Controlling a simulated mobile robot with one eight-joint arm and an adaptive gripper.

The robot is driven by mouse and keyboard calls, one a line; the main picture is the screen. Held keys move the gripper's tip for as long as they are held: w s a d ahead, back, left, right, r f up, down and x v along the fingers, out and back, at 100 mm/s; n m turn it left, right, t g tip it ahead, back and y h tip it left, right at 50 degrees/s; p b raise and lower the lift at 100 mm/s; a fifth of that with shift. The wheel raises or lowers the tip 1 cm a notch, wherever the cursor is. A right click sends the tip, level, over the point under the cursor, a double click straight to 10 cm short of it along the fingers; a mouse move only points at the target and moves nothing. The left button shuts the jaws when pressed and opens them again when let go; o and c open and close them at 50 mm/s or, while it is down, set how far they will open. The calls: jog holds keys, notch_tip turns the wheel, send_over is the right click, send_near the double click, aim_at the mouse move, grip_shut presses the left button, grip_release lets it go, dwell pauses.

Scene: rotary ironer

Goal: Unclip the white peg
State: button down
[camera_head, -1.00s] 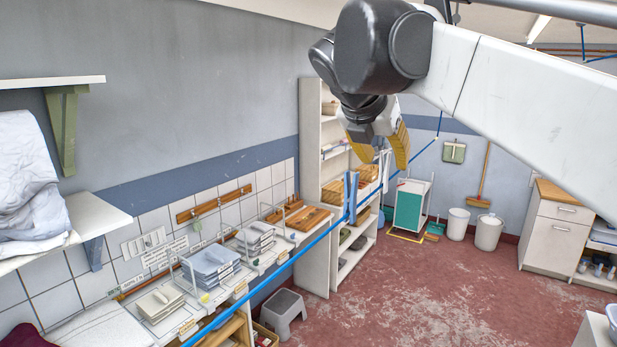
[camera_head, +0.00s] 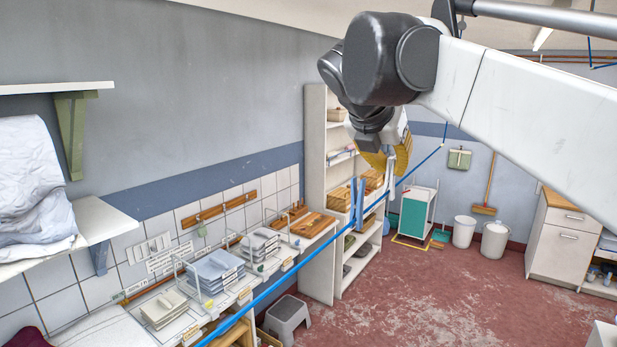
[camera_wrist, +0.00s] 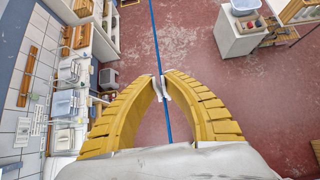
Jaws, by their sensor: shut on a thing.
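The white peg (camera_head: 391,172) is at the blue line (camera_head: 290,274), and its lower end overlaps the line in the head view. My gripper (camera_head: 389,160), with yellow ribbed fingers, reaches down from above and is shut on the peg. In the wrist view the two yellow fingers of my gripper (camera_wrist: 160,80) come together around the pale peg (camera_wrist: 158,88), with the blue line (camera_wrist: 154,35) running past it. I cannot tell whether the peg's jaws still pinch the line.
Two upright blue pegs (camera_head: 357,200) are on the line just left of my gripper. A white shelf unit (camera_head: 318,200) stands behind. A counter with trays (camera_head: 215,270) runs along the left wall. A grey stool (camera_head: 287,317) is below. The red floor (camera_head: 430,300) is open.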

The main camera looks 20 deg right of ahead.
aim_at(393, 192)
jog(key=shift+r, duration=0.15)
dwell(0.5)
jog(key=r+p, duration=0.2)
jog(key=r, duration=0.1)
jog(key=r+p, duration=0.1)
jog(key=p, duration=0.1)
jog(key=shift+s+d+r, duration=0.3)
jog(key=shift+s+r, duration=0.05)
jog(key=shift+s, duration=0.05)
